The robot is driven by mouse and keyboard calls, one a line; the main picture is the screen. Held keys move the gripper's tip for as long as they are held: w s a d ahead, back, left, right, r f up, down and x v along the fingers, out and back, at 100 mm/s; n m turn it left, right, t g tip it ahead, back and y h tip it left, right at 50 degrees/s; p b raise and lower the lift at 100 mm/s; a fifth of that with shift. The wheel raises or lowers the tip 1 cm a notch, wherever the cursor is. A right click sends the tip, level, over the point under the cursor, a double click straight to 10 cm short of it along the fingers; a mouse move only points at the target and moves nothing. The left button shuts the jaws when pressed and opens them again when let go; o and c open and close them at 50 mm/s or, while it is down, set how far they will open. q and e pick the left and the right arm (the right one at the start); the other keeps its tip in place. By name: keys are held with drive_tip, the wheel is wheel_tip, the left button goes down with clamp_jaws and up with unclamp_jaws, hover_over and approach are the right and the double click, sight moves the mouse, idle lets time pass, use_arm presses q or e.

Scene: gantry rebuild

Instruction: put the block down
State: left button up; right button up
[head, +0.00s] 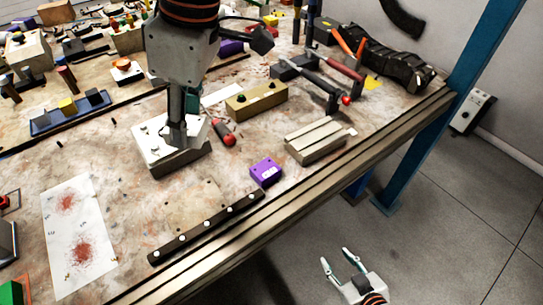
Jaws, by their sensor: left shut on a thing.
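A white-topped block (152,146) with a brown side and small round studs is at the middle left of the workbench. My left gripper (178,140) comes down from above onto the middle of this block and is shut on it. The fingers hide the grip point. I cannot tell whether the block's underside touches the bench or hangs just above it. My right gripper (342,262) is open and empty, beyond the bench's front edge over the grey floor.
A purple block (266,172), a grooved pale block (318,142), a tan box (257,101) and a red-handled tool (224,133) lie nearby. A dark strip (207,229) lies along the front edge. A stained white sheet (78,235) lies at left. Bare bench shows between the sheet and strip.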

sight(205, 200)
use_arm(q)
drive_tip(key=shift+s+a, duration=0.1)
drive_tip(key=shift+a, duration=0.2)
use_arm(e)
drive_tip(key=shift+a, duration=0.3)
use_arm(q)
wheel_tip(205, 200, down, 20)
drive_tip(key=shift+r+b, duration=0.1)
drive_tip(key=shift+b, duration=0.65)
use_arm(e)
drive_tip(key=shift+d+f, duration=0.2)
drive_tip(key=shift+f, duration=0.4)
use_arm(q)
drive_tip(key=shift+f, duration=0.25)
drive_tip(key=o, duration=1.1)
drive_tip(key=shift+r, duration=0.1)
drive_tip(key=shift+o, duration=0.2)
use_arm(e)
drive_tip(key=shift+w, duration=0.1)
